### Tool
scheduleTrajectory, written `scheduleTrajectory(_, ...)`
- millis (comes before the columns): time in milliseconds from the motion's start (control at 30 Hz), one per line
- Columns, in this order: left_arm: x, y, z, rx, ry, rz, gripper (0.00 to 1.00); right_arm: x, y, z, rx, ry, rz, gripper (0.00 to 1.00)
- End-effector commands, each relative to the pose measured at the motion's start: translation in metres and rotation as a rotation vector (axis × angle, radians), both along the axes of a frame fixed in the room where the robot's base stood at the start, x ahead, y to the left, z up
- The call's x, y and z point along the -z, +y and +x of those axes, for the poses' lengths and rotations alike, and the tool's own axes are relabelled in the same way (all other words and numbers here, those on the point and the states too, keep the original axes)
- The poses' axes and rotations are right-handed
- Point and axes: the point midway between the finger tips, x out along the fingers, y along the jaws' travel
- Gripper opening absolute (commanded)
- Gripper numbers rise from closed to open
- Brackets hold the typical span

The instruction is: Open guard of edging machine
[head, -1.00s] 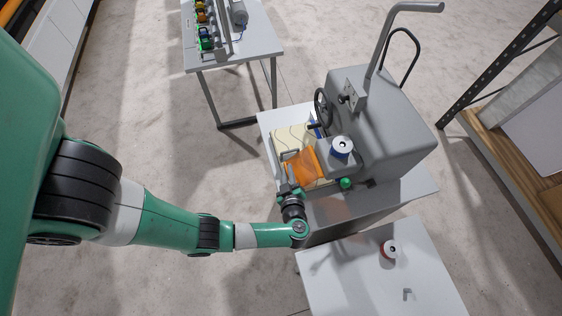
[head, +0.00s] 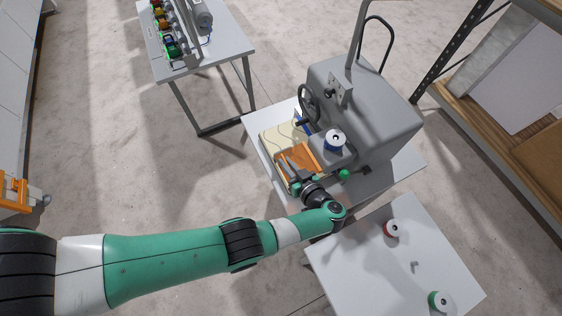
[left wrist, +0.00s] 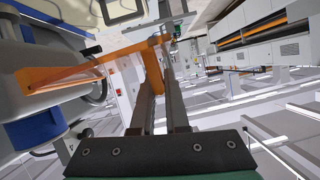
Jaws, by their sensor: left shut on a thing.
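The edging machine (head: 365,110) is a large grey housing with a handwheel (head: 308,104) and a blue-and-white spool (head: 335,140) on its front. Its orange guard (head: 302,152) is on the left side, over a pale bed (head: 280,138). In the left wrist view the guard (left wrist: 60,80) is an orange see-through panel seen nearly edge-on, with an orange bar running to my fingers. My left gripper (head: 287,166) is at the guard's near-left edge, shut on it. The fingers also show in the left wrist view (left wrist: 163,75). The exact contact is partly hidden. My right gripper is out of view.
A table with coloured spools (head: 215,45) stands at the back left. A shelf rack (head: 500,120) stands at the right. A green knob (head: 344,174) sits close to my wrist.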

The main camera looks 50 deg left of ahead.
Motion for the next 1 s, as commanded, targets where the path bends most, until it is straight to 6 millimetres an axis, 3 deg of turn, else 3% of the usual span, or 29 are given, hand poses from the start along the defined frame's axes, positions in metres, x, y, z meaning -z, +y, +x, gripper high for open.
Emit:
scheduleTrajectory(433, -0.0012, -0.0013, 0.0013, 0.003, 0.008, 0.002, 0.0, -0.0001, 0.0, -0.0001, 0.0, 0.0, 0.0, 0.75)
scheduleTrajectory(467, -0.0012, -0.0013, 0.0013, 0.004, 0.008, 0.002, 0.18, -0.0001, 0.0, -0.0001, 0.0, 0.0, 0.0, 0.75)
scheduleTrajectory(600, -0.0011, -0.0012, 0.0013, 0.003, 0.007, 0.002, 0.42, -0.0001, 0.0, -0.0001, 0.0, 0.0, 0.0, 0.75)
scheduleTrajectory(1000, -0.0049, -0.0102, 0.0008, 0.006, 0.006, 0.001, 0.42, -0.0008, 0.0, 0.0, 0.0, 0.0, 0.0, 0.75)
